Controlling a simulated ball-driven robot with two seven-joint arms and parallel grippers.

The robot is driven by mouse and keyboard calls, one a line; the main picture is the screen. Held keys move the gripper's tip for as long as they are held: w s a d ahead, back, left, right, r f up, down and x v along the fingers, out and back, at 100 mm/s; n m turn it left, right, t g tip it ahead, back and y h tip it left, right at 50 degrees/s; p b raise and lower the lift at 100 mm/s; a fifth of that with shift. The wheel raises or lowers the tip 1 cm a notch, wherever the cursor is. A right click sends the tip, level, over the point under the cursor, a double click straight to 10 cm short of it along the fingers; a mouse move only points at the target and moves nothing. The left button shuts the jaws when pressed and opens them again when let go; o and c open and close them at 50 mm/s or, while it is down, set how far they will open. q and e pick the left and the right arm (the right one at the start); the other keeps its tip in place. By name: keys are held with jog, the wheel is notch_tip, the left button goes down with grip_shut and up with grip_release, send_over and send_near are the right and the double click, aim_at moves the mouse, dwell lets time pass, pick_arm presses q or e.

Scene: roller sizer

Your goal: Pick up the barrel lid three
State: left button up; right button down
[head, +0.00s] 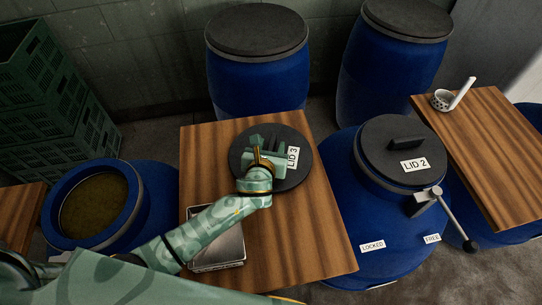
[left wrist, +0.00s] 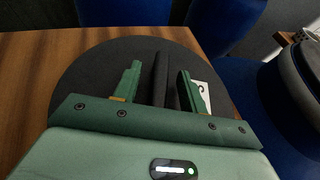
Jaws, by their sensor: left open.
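The barrel lid three, a dark round lid with a white "LID 3" label (head: 292,157), lies flat on the wooden board (head: 325,225). Its black disc (head: 300,178) is partly covered by my left gripper (head: 268,145) in the head view. In the left wrist view, the lid (left wrist: 90,80) fills the middle, and its raised black handle (left wrist: 160,80) stands between the two green fingers of my left gripper (left wrist: 158,85). The fingers are apart, one on each side of the handle, with a gap visible on the left side. My right gripper is not in view.
An open blue barrel (head: 150,190) with brownish contents stands at left. A barrel with lid 2 (head: 378,155) and a lever (head: 455,215) stands at right. A metal tray (head: 232,250) lies on the board. Two closed barrels stand behind; green crates (head: 50,100) are stacked at left.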

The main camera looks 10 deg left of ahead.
pick_arm(q)
jog(key=shift+s+r, duration=0.1)
grip_shut()
